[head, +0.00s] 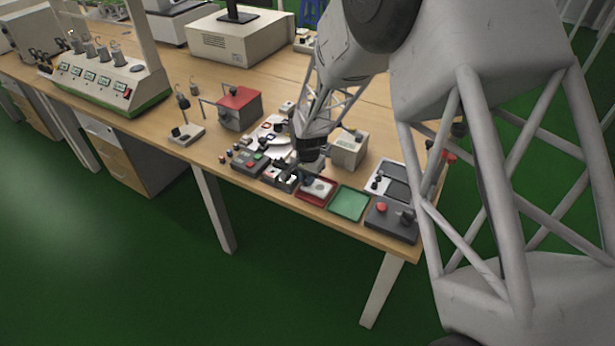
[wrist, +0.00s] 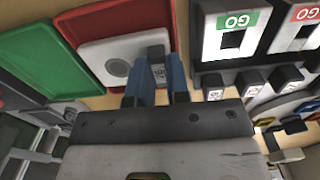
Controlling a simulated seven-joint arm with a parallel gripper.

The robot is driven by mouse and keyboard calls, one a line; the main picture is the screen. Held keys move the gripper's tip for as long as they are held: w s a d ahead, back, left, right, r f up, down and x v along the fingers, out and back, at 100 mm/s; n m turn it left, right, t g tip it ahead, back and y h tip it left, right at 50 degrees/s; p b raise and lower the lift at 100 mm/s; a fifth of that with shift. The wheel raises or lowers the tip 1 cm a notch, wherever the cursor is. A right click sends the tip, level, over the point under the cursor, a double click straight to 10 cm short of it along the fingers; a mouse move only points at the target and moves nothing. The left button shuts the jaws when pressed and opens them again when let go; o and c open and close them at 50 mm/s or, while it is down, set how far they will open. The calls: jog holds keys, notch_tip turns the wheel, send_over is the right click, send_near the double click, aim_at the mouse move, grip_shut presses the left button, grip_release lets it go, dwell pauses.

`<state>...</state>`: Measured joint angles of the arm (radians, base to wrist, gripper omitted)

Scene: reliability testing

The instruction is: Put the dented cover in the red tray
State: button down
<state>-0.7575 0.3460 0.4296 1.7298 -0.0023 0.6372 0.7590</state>
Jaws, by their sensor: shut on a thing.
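My gripper (head: 304,182) is low over the bench beside the red tray (head: 302,198). In the wrist view its blue fingers (wrist: 158,80) are shut on a small dark grey piece with a white label (wrist: 158,62). I take this piece to be the cover; no dent can be made out on it. It overlaps the near-right part of the red tray (wrist: 140,17) in that view. Whether it touches the tray cannot be told. A white square plate with a grey disc (wrist: 95,62) lies in the tray.
The green tray (head: 349,204) sits right of the red one. Black-and-white fixtures marked GO (wrist: 232,42) and similar dark labelled pieces (wrist: 248,82) stand close to my gripper. A dark box with a red button (head: 392,219) is near the bench edge. A beige box (head: 348,150) stands behind.

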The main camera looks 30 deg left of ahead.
jog(key=shift+f, duration=0.3)
jog(key=c, duration=1)
grip_release()
jog(key=shift+r, duration=0.1)
jog(key=shift+r, duration=2.9)
jog(key=shift+d+r, duration=0.1)
